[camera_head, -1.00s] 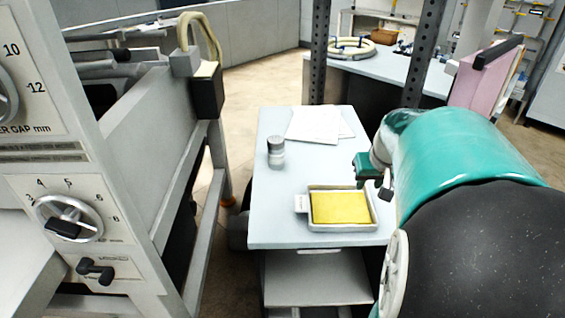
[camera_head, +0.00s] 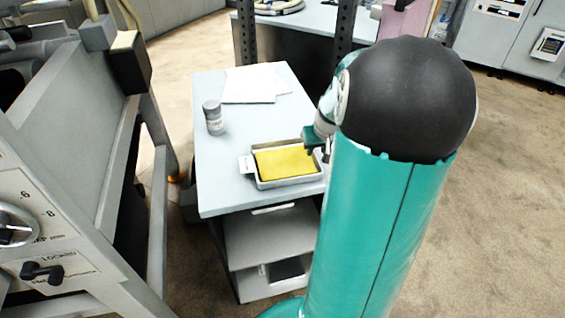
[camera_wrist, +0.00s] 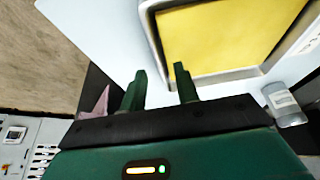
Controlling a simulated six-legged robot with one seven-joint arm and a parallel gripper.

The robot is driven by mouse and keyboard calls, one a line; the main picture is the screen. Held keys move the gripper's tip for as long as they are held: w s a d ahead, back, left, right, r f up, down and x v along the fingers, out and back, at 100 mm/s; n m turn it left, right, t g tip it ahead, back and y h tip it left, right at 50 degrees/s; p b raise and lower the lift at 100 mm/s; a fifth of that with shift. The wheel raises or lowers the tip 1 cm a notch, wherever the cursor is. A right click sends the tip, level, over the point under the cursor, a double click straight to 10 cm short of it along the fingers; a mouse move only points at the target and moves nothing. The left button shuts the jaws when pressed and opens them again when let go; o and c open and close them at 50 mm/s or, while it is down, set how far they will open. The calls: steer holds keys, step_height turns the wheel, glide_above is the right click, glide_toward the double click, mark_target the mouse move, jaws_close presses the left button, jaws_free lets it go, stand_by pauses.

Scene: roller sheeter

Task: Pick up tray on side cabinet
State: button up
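The tray (camera_head: 262,183) is a shallow light-grey tray with a yellow sheet (camera_head: 285,162) in it and a small white tab on its left side. It rests on the white top of the side cabinet (camera_head: 222,188). My gripper (camera_head: 318,150) is at the tray's right end in the head view, partly hidden by my arm. In the wrist view my gripper (camera_wrist: 160,85) has its two green fingers apart with nothing between them. The near rim of the tray (camera_wrist: 205,86) lies just beyond the fingertips. I cannot tell whether they touch it.
A grey cylindrical container (camera_head: 213,118) stands behind the tray to the left. White papers (camera_head: 250,84) lie at the cabinet's back. The sheeter machine (camera_head: 70,120) stands close on the left. Open floor (camera_head: 500,200) lies to the right.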

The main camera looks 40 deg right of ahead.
mark_target(315, 154)
steer(key=x, duration=0.3)
steer(key=shift+w+d+f, duration=0.1)
steer(key=shift+w+f, duration=0.05)
steer(key=shift+c, duration=0.4)
jaws_close()
